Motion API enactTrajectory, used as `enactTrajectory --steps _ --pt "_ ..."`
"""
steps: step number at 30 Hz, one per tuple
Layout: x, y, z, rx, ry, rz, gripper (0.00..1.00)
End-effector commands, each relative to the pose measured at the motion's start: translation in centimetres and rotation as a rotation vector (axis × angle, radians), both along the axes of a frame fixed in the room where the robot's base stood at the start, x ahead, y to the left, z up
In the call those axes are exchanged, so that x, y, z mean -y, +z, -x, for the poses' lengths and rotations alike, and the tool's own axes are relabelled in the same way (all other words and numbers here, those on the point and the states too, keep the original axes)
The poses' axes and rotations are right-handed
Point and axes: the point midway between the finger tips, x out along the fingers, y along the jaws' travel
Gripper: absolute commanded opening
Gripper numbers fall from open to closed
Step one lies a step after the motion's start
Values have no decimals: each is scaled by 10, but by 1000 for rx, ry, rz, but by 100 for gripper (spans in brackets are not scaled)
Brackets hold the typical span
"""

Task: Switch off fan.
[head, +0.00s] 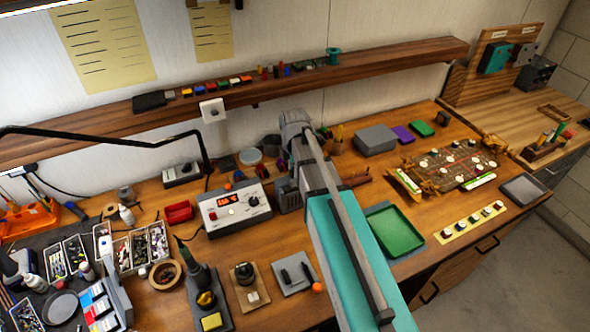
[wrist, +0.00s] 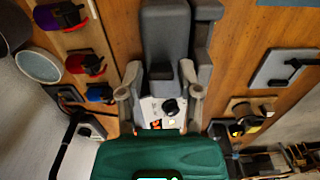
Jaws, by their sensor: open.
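My gripper (wrist: 160,73) is open in the wrist view, its two grey fingers apart with nothing held between them. A white control unit (wrist: 149,112) with a black knob and a lit red display shows between and beyond the fingers. A similar white unit (head: 234,209) with a red display and knob stands at mid-bench in the head view. A small white box with a dark knob (head: 212,110) is fixed at the shelf's front edge. I cannot tell for sure which thing is the fan or its switch. My arm hides part of the bench, and fingertip contact cannot be told.
A red bin (head: 178,212) stands left of the control unit. A small grey box with a dial (head: 182,174) is behind it. A green tray (head: 392,231) lies right of my arm. The wooden shelf (head: 398,62) overhangs the back. The front left is crowded with parts bins.

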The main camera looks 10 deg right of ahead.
Motion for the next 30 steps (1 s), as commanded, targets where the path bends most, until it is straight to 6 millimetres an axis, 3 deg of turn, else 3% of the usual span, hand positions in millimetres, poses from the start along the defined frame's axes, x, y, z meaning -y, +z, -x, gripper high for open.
enactTrajectory --steps 3,10,13,30 --pt "0 0 0 0 0 0 42" --pt "0 0 0 0 0 0 0" --pt "6 0 0 0 -1 0 0" --pt "-6 -1 2 27 2 143 0"
